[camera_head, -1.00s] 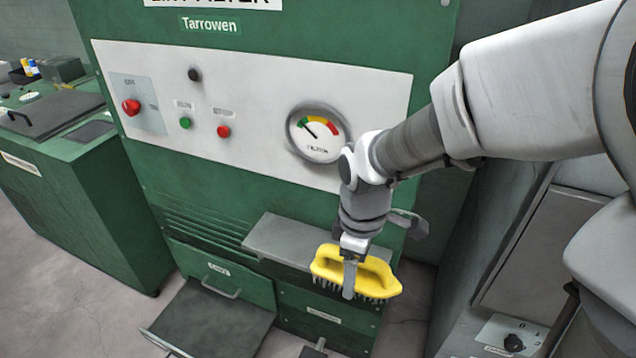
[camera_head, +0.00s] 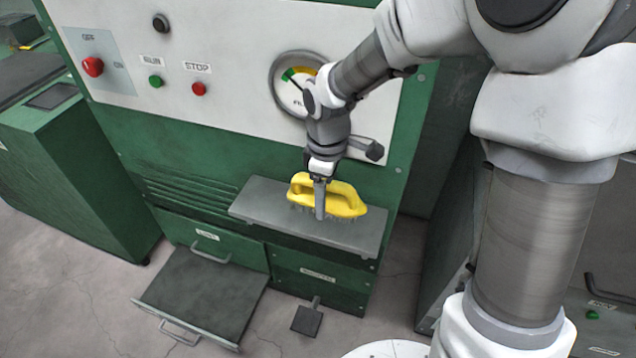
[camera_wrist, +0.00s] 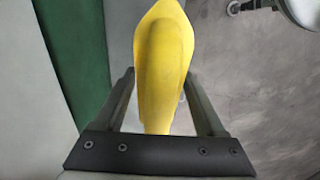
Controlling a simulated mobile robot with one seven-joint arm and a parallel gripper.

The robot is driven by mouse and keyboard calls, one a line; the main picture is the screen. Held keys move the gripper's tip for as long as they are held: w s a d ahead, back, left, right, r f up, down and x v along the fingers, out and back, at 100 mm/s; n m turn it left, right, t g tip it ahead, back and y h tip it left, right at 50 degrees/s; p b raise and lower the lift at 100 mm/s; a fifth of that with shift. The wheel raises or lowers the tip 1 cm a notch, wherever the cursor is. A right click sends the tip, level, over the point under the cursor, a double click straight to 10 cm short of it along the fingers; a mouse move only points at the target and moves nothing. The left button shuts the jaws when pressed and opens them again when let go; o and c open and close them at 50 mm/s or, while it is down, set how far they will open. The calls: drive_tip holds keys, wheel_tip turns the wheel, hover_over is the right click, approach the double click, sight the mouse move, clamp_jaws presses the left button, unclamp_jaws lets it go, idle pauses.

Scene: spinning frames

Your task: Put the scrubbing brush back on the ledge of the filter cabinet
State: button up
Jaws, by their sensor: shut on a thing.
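The yellow scrubbing brush (camera_head: 328,196) is in my gripper (camera_head: 319,205), bristles down, over the right half of the grey ledge (camera_head: 262,200) on the front of the green filter cabinet (camera_head: 225,158). I cannot tell whether the bristles touch the ledge. In the wrist view the brush (camera_wrist: 163,65) stands between the two fingers of my gripper (camera_wrist: 160,95), which is shut on its handle. The left part of the ledge is bare.
An open drawer or tray (camera_head: 205,300) sticks out low at the cabinet's front left. A small dark flap (camera_head: 307,318) lies below the ledge. Control buttons and a gauge (camera_head: 290,85) are above. A green machine (camera_head: 75,180) stands at the left.

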drive_tip(key=w+f, duration=0.1)
drive_tip(key=w+a, duration=0.1)
drive_tip(key=w+f, duration=0.1)
drive_tip(key=w, duration=0.1)
drive_tip(key=shift+a+f+b, duration=0.15)
drive_tip(key=shift+f+b, duration=0.7)
drive_tip(key=shift+f, duration=1.45)
drive_tip(key=shift+f, duration=0.1)
drive_tip(key=o, duration=1.2)
drive_tip(key=shift+c, duration=0.2)
